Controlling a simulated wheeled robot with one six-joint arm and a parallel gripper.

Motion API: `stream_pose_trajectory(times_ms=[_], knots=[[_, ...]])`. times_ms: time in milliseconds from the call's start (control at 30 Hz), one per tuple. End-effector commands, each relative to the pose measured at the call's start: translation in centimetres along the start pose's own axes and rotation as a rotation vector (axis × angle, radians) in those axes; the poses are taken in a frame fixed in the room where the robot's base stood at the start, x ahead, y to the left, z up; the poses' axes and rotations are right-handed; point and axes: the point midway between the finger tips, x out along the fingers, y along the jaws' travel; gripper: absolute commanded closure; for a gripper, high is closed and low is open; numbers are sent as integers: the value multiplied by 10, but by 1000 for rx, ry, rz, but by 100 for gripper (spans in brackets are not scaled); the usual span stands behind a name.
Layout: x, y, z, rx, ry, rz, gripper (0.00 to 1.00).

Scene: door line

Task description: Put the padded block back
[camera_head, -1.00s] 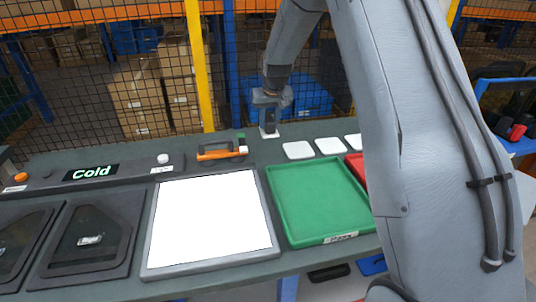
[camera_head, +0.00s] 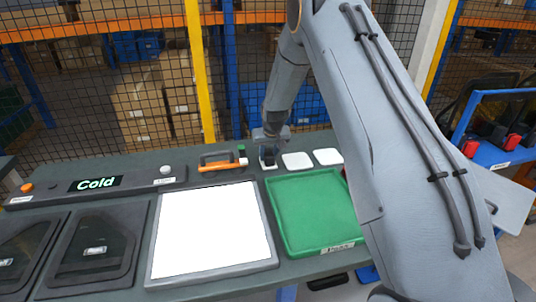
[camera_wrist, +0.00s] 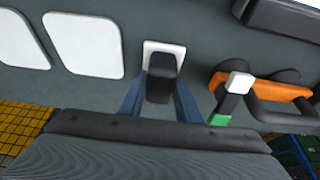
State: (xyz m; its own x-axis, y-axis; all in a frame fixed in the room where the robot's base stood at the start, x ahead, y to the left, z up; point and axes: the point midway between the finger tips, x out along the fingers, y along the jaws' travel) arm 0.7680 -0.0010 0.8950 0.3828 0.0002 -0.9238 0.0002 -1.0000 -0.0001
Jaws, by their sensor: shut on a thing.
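The padded block is a dark piece (camera_wrist: 163,70) with a white square face (camera_wrist: 150,48) at its far end in the wrist view. My gripper (camera_wrist: 160,98) is shut on it, with one blue-grey finger on each side. In the head view my gripper (camera_head: 268,142) points down at the back of the bench, and the block (camera_head: 268,160) shows small beneath it. It lies between the orange-handled item and a row of white pads (camera_head: 297,160). Whether the block touches the bench top I cannot tell.
The orange-handled item (camera_head: 222,164), with a white and green piece, stands close on the left. A green tray (camera_head: 312,212) and a white panel (camera_head: 212,232) lie nearer. A dark console reading Cold (camera_head: 95,184) is at left. A mesh fence stands behind the bench.

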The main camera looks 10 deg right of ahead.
Motion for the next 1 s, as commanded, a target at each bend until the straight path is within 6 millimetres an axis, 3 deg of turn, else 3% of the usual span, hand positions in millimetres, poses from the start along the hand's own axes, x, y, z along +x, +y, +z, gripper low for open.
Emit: stream_pose_trajectory(times_ms=[133, 167, 267, 667, 1000], knots=[[3, 0, 1, 0, 0, 0, 93], [3, 0, 1, 0, 0, 0, 66], [2, 0, 1, 0, 0, 0, 50], [-3, 0, -1, 0, 1, 0, 50], [-46, 0, -1, 0, 3, 0, 50]])
